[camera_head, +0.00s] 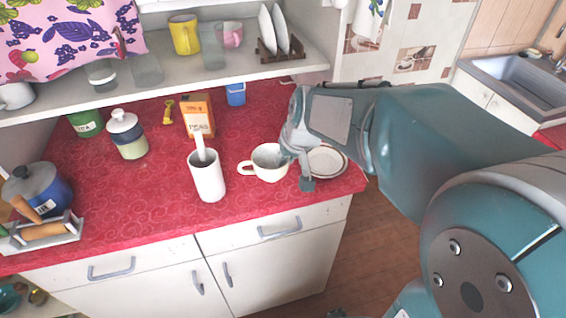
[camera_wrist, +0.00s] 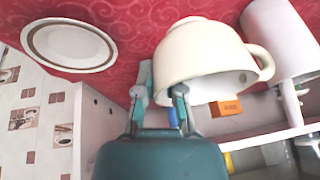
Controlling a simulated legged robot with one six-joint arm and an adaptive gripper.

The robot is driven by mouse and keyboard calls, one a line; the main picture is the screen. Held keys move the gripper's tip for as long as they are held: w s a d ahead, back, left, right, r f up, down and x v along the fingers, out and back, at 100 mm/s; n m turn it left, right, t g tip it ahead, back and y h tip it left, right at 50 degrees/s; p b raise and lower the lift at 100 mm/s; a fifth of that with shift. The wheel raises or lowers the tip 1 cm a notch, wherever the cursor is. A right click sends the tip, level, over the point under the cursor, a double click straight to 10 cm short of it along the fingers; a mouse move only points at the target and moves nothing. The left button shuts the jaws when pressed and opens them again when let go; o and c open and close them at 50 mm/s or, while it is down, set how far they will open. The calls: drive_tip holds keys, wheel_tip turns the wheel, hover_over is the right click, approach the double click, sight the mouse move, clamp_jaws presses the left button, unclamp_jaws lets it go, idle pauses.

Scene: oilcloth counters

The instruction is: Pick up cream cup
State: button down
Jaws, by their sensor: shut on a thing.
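The cream cup (camera_head: 268,175) is near the front edge of the red counter, with its handle to the left. It fills the middle of the wrist view (camera_wrist: 205,62). My gripper (camera_head: 297,168) is at the cup's right side, shut on its wall by the rim. In the wrist view the two fingers (camera_wrist: 163,92) meet the cup wall, and the handle is on the far side from them. The cup looks about upright. I cannot tell whether its base touches the counter.
A white plate with a dark ring (camera_head: 328,160) lies right of the cup, close to my gripper. A tall white holder (camera_head: 207,180) stands just left of the cup handle. An orange box (camera_head: 198,113) and blue container (camera_head: 236,94) stand behind. A shelf (camera_head: 200,83) overhangs the back.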

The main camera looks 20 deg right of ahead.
drive_tip(key=s+a+r, duration=0.1)
drive_tip(key=s+r, duration=0.5)
drive_tip(key=s, duration=0.4)
drive_tip(key=shift+s, duration=0.35)
